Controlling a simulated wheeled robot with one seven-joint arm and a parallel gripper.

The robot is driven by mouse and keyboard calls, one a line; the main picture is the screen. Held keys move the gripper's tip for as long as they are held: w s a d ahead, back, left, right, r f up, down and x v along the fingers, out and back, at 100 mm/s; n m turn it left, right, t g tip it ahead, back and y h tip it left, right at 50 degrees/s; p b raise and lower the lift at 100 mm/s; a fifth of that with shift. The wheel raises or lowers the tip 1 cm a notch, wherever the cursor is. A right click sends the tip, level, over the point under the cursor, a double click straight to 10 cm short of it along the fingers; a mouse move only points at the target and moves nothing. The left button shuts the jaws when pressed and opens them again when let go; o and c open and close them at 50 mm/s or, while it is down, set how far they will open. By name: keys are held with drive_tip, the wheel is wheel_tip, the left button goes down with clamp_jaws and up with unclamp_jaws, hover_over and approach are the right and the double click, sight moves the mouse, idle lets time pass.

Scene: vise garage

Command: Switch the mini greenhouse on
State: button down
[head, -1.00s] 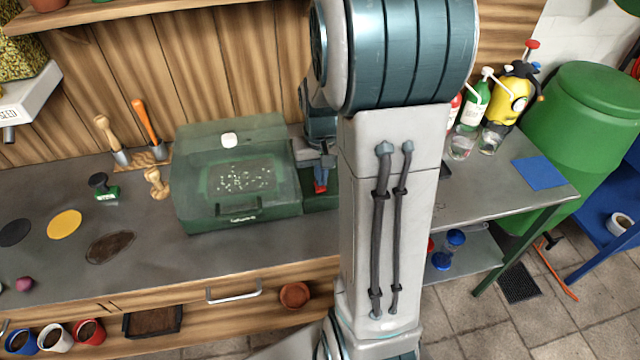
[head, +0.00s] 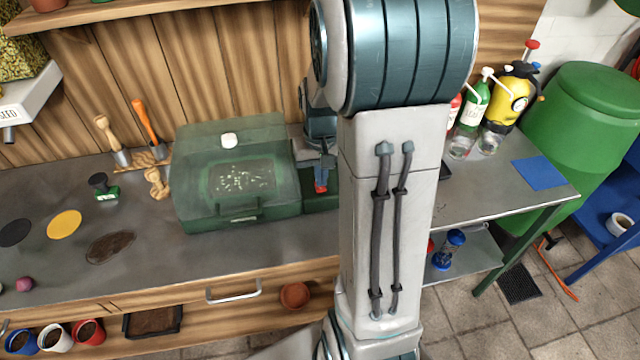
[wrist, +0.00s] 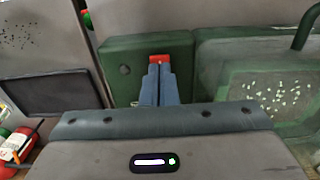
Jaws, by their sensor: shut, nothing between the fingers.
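The mini greenhouse (head: 190,205) is a green tray with a clear lid, shut, with seedlings inside, on the grey bench in the head view. It also shows at the right in the wrist view (wrist: 215,75). A green box (wrist: 118,75) adjoins its side, with a red switch (wrist: 159,58) near its top edge. The switch shows as a small red patch in the head view (head: 321,188). My gripper (wrist: 160,66) is shut and empty, its blue fingertips at the switch and partly covering it. I cannot tell whether they touch it, or the switch's position.
Hand tools (head: 148,125) and a wooden figure-like piece (head: 156,184) lie left of the greenhouse. Bottles (head: 472,110) and a yellow sprayer (head: 512,92) stand to the right. A wooden wall is close behind. My arm hides part of the bench.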

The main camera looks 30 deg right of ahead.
sight(321, 189)
drive_tip(key=shift+f, duration=0.3)
idle(0.5)
drive_tip(key=shift+r, duration=0.2)
wheel_tip(321, 189, up, 7)
drive_tip(key=p, duration=0.5)
drive_tip(key=shift+f, duration=0.15)
idle(0.5)
drive_tip(key=s+a+r+n+t, duration=0.3)
drive_tip(key=s+a+r, duration=0.6)
drive_tip(key=s+a, duration=0.3)
drive_tip(key=shift+s+r, duration=0.3)
drive_tip(key=shift+s, duration=0.1)
drive_tip(key=shift+w+d, duration=0.1)
